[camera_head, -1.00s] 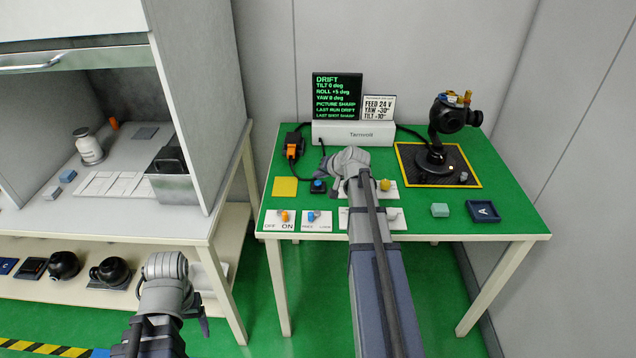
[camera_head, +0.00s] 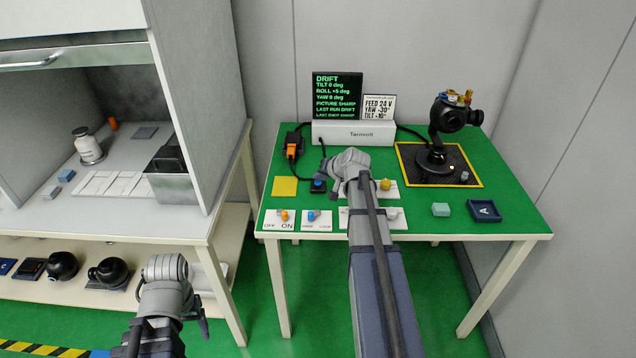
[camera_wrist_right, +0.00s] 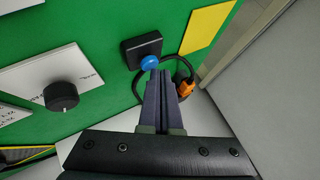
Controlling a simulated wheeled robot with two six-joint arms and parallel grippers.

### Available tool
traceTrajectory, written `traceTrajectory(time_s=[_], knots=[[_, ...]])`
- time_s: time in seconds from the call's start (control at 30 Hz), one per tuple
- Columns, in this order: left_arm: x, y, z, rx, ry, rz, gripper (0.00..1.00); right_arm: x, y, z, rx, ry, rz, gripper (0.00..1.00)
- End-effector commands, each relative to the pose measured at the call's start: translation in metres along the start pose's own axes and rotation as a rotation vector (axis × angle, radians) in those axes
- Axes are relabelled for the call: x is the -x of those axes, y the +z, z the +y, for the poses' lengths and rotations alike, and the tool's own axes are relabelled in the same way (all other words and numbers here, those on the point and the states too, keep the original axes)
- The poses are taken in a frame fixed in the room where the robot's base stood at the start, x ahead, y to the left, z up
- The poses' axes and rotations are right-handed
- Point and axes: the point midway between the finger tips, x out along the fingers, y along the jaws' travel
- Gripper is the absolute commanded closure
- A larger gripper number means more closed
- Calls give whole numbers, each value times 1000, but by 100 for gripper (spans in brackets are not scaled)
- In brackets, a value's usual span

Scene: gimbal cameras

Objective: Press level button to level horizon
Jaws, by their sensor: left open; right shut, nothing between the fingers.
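A blue push button (camera_head: 318,186) sits on a small black box on the green table; it also shows in the right wrist view (camera_wrist_right: 149,62). No label on it can be read. My right gripper (camera_wrist_right: 160,76) is shut and empty, its fingertips right at the button; I cannot tell if they touch it. The black screen (camera_head: 338,96) reads DRIFT, with tilt 0 and roll +5 deg. The gimbal camera (camera_head: 455,112) stands on a yellow-edged black mat (camera_head: 468,176). My left gripper (camera_head: 203,316) is low at the left, in front of the grey bench, away from the button.
Switch plates with an orange switch (camera_head: 284,215) and a blue switch (camera_head: 312,215) line the table's front. A yellow pad (camera_head: 285,186) lies left of the button. An orange connector (camera_head: 292,149) and cable lie behind it. A black knob (camera_wrist_right: 61,96) stands nearby.

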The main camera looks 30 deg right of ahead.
Motion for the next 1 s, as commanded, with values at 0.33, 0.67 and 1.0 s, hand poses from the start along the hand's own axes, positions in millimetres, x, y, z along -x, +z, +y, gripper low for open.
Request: traceTrajectory(time_s=[0.33,0.67,1.0], knots=[[-5,0,0,0,0,0,28,-3,2,2,0,0,0,100],[-7,0,1,0,0,0,28,-5,4,4,0,0,0,100],[-4,0,0,0,0,0,28,-3,2,2,0,0,-1,100]])
